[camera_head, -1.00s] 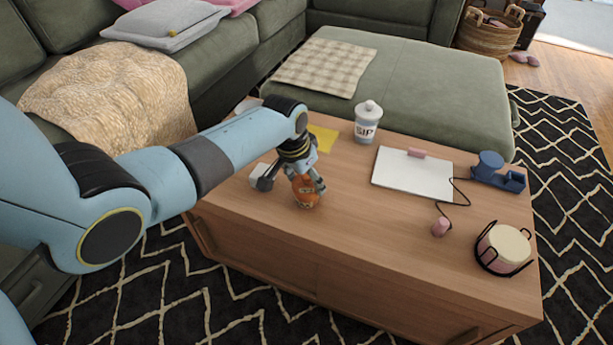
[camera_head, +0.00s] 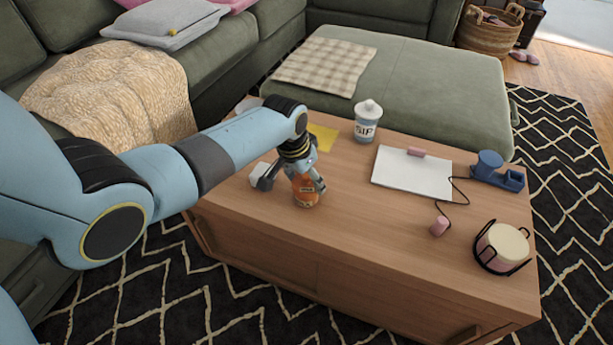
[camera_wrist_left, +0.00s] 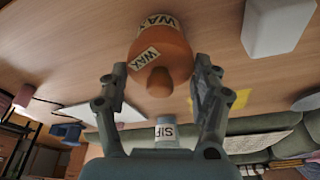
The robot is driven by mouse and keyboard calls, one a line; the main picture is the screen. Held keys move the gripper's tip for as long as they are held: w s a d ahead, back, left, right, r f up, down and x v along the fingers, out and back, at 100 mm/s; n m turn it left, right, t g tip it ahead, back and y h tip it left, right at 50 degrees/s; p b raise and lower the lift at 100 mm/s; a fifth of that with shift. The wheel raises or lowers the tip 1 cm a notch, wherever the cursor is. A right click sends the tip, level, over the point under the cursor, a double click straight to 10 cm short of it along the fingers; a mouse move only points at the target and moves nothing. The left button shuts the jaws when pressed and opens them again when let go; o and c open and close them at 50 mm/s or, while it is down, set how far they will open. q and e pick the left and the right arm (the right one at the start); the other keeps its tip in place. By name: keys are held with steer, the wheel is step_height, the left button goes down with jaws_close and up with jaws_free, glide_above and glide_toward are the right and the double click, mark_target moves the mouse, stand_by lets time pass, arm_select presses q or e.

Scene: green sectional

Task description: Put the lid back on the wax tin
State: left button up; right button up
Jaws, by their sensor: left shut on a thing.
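The orange wax tin (camera_head: 306,195) stands on the wooden table below my left gripper, with a pale WAX label on its side. It also shows in the left wrist view (camera_wrist_left: 160,20). Its orange lid (camera_wrist_left: 158,55), with a round knob and its own WAX label, is at the tin's top. My left gripper (camera_head: 306,186) is shut on the lid, one finger on either side of it. Whether the lid is fully seated or slightly above the rim, I cannot tell. My right gripper is not in view.
A white block (camera_head: 262,176) is close left of the gripper.

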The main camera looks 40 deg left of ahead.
arm_select(q)
steer(key=o, duration=1.1)
